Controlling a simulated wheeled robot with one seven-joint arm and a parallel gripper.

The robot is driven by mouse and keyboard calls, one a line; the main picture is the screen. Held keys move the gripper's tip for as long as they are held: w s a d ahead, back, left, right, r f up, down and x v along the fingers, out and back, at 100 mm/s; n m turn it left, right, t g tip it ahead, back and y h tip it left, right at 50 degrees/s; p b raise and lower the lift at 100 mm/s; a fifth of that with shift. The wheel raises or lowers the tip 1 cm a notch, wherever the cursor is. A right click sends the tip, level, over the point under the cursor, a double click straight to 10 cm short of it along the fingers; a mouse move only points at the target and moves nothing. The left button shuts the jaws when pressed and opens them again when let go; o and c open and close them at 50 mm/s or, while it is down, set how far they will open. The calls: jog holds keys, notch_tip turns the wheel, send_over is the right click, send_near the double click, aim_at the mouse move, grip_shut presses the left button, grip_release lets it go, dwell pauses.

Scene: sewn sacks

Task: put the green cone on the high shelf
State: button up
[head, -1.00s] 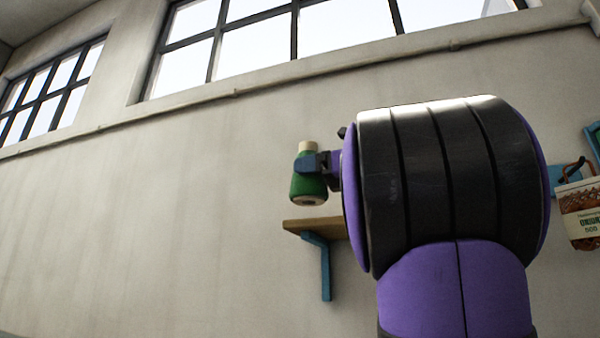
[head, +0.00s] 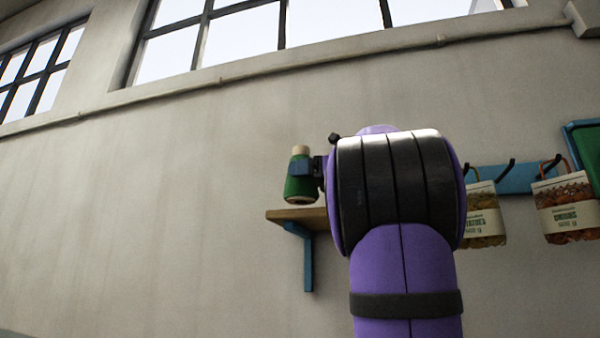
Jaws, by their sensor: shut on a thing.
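The green cone (head: 299,189) is a green spool-like cone with a pale top, held upright in the head view. My gripper (head: 303,168) is shut on its upper part from the right. The wooden shelf (head: 290,215) on a blue bracket (head: 307,262) is on the wall just below the cone. The cone's base appears slightly above the shelf's surface; I cannot tell whether it touches or how far in front of the shelf it is. My arm hides the shelf's right part.
Net bags with labels (head: 484,222) (head: 568,212) hang from hooks on a blue rail (head: 516,178) at the right. A green-and-blue object (head: 583,145) is at the right edge. The wall left of the shelf is bare. Windows (head: 240,36) run above.

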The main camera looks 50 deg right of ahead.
jog(key=shift+w+d+f, duration=0.15)
jog(key=shift+w+d, duration=0.25)
jog(key=shift+d, duration=0.5)
jog(key=shift+w+d+f, duration=0.1)
jog(key=shift+w+d, duration=0.25)
jog(key=shift+d, duration=0.55)
jog(key=shift+w+d+f, duration=0.15)
jog(key=shift+w+d, duration=0.25)
jog(key=shift+d, duration=0.5)
jog(key=shift+f, duration=0.4)
jog(key=o, duration=0.9)
jog(key=v, duration=1)
jog(key=shift+s+d+f, duration=0.1)
jog(key=shift+s+d, duration=0.05)
jog(key=shift+s, duration=0.2)
